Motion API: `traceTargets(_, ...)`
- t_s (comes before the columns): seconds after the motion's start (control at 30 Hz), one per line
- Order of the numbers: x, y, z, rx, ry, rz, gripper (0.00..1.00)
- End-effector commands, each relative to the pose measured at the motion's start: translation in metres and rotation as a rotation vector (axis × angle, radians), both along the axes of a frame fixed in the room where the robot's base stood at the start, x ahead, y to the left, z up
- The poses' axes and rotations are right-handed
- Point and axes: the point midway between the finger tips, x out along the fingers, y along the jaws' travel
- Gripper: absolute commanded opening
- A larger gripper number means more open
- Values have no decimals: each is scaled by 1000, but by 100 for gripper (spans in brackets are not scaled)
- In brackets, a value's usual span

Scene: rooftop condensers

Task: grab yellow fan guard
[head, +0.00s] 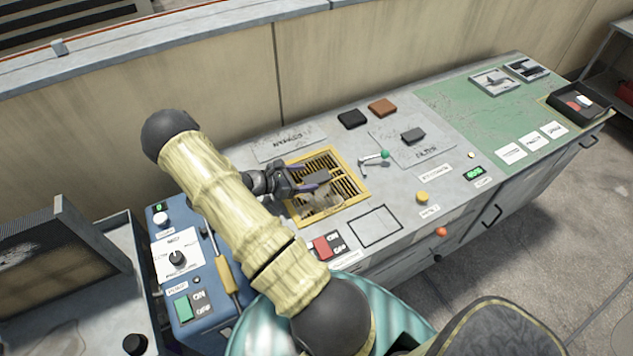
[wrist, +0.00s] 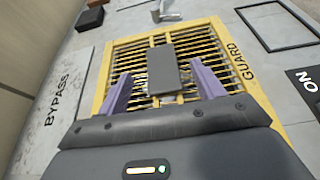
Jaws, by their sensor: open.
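The yellow fan guard (head: 362,190) is a square yellow frame with slatted bars, lying flat in the grey worktop. In the wrist view the guard (wrist: 241,110) carries the printed word GUARD on its right side. A flat grey rectangular piece (wrist: 162,72) stands out over the middle of its bars. My gripper (head: 312,179) is over the guard, reaching in from the left in the head view. In the wrist view my gripper (wrist: 161,82) is open, with one purple finger on each side of the grey piece. Contact cannot be told.
A BYPASS plate (head: 287,143) lies behind the guard. A lever with a green knob (head: 385,154) stands close to its right. Black (head: 352,119) and brown (head: 382,107) blocks lie farther back. A red switch (head: 321,247) is in front. A blue control box (head: 183,273) stands left.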

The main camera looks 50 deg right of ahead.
Motion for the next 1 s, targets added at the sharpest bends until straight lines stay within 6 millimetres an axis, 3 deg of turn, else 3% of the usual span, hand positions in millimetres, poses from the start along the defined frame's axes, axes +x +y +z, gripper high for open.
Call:
traceTargets(0.17,-4,-8,-3,0,2,-1,67)
traceTargets(0.5,-16,-44,-20,-1,0,-1,67)
traceTargets(1.0,-15,-44,-21,0,-1,1,67)
